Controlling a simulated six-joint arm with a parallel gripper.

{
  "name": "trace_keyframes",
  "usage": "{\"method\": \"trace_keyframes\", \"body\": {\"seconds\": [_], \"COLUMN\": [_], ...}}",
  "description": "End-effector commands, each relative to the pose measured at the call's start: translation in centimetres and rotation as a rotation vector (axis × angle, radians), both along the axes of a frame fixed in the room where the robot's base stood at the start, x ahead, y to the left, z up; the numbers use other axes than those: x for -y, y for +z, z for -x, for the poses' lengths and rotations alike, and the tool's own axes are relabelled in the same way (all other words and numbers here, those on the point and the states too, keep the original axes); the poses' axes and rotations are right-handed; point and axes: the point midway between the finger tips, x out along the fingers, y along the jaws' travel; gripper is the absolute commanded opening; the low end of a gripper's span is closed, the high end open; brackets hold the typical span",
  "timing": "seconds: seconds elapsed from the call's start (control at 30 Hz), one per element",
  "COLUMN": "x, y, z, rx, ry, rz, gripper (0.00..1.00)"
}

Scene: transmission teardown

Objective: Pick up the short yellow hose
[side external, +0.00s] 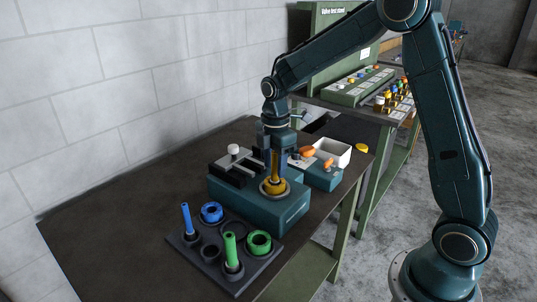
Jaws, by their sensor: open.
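The short yellow hose (274,168) stands upright on the teal block (260,211), above a round yellow-orange ring (273,187) with a pale rim. My gripper (275,155) points straight down over the block, with its fingers around the upper part of the hose. The jaws are open. Whether either finger touches the hose is too small to tell. The hose's top is hidden by my gripper.
A dark tray (186,243) in front holds a blue hose (187,219), a blue ring (211,212), a green hose (231,248) and a green ring (259,243). A white bin (339,152) stands behind. The table's left side (110,215) is clear.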

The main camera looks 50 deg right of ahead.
Motion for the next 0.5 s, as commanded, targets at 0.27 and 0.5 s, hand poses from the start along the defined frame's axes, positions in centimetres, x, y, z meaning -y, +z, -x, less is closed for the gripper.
{"method": "trace_keyframes", "body": {"seconds": [0.27, 0.5], "x": [0.0, 0.0], "y": [0.03, 0.03], "z": [0.0, 0.0], "rx": [0.0, 0.0], "ry": [0.0, 0.0], "rz": [0.0, 0.0], "gripper": [0.4, 0.0]}}
